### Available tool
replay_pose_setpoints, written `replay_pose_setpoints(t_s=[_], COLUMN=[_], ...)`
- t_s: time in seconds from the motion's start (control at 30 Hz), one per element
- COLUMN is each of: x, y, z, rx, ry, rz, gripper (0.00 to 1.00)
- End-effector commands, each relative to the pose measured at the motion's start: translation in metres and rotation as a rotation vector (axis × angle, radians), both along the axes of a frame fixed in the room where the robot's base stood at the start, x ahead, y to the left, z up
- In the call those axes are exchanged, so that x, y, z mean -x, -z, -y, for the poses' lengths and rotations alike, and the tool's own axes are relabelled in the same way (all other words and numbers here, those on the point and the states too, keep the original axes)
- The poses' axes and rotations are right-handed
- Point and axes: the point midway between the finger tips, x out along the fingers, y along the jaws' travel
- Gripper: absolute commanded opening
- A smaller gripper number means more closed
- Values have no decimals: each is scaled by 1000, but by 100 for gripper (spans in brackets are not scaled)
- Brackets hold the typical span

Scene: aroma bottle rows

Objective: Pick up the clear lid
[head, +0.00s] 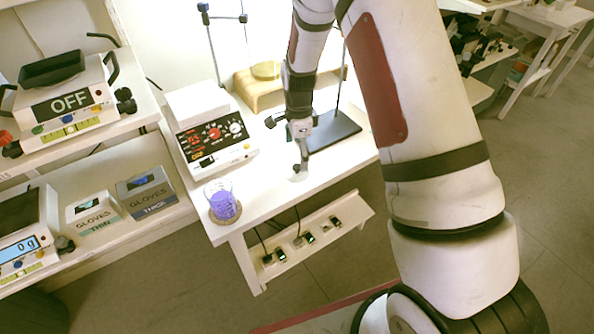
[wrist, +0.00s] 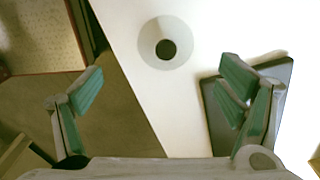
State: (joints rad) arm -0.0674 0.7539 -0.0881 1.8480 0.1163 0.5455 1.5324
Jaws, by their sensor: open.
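The clear lid (wrist: 182,60) is a see-through pale disc with a dark round knob at its middle. It lies on the white table, at the upper middle of the wrist view, and is hard to make out in the head view. My gripper (wrist: 163,85) is open and empty, with its green-padded fingers spread wide apart. In the wrist view the lid shows between and a little beyond the fingertips, apart from both. In the head view my gripper (head: 300,166) points down low over the table near its front edge.
A beaker of purple liquid (head: 222,204) stands left of my gripper on the white table (head: 262,185). A hotplate device (head: 222,143) is behind it. A dark stand base (head: 335,130) lies close by on the right. The table edge drops to the floor.

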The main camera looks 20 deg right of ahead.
Motion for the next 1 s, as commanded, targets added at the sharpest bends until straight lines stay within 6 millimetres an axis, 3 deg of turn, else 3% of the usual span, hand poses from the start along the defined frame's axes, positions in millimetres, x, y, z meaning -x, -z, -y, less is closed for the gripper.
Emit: replay_pose_setpoints(t_s=[0.33,0.6,0.93,1.0], x=[-2,-7,-8,-8], y=[30,66,73,73], z=[0,-1,-1,-1], rx=[0,0,0,0], ry=[0,-1,-1,-1], rz=[0,-2,2,1], gripper=[88,88,88,74])
